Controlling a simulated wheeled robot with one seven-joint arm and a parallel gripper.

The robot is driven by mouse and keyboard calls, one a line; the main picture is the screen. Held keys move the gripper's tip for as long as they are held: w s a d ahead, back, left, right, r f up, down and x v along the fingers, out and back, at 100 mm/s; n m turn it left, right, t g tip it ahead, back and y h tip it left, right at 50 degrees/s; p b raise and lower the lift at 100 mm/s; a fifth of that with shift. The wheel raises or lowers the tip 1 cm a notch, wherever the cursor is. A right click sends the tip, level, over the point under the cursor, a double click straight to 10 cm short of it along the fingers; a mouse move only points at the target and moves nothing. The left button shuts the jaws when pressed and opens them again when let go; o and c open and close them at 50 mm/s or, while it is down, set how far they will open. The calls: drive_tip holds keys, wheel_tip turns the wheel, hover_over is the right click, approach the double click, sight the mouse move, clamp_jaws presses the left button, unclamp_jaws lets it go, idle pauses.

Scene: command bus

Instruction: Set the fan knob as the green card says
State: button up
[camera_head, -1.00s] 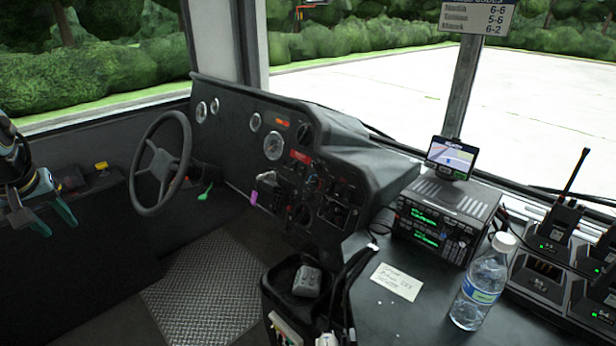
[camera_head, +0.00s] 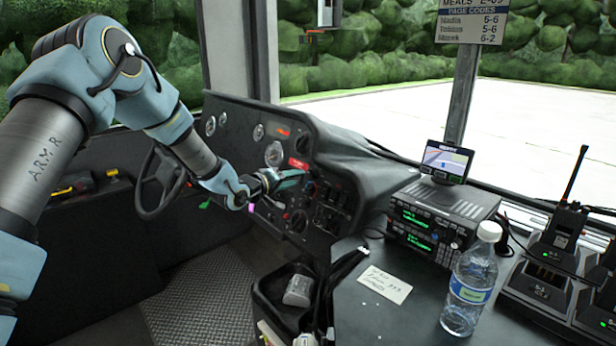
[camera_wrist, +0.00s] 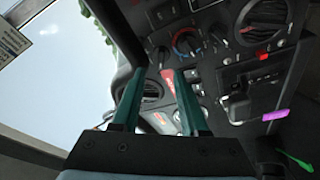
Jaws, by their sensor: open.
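My gripper (camera_head: 292,178) is at the dashboard, in front of the controls near a red label. In the wrist view, the two green fingers (camera_wrist: 159,72) stand apart with nothing between them. A round knob with a red and blue ring (camera_wrist: 187,42) lies just beyond the fingertips; it shows small in the head view (camera_head: 312,188). Another dark round knob (camera_head: 297,221) sits lower on the panel. I cannot tell which knob is the fan knob. I cannot make out a green card; a small green item (camera_head: 204,203) hangs below the dash, also in the wrist view (camera_wrist: 297,160).
The steering wheel (camera_head: 160,182) is behind my forearm. A cream note (camera_head: 385,285) with unreadable writing lies on the counter. A water bottle (camera_head: 468,290), a radio unit (camera_head: 435,222) and a charger (camera_head: 540,290) stand at right. A code board (camera_head: 475,22) hangs above.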

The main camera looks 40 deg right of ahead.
sight(310, 175)
drive_tip(key=p+x, duration=0.1)
drive_tip(key=x, duration=0.6)
clamp_jaws()
idle(0.6)
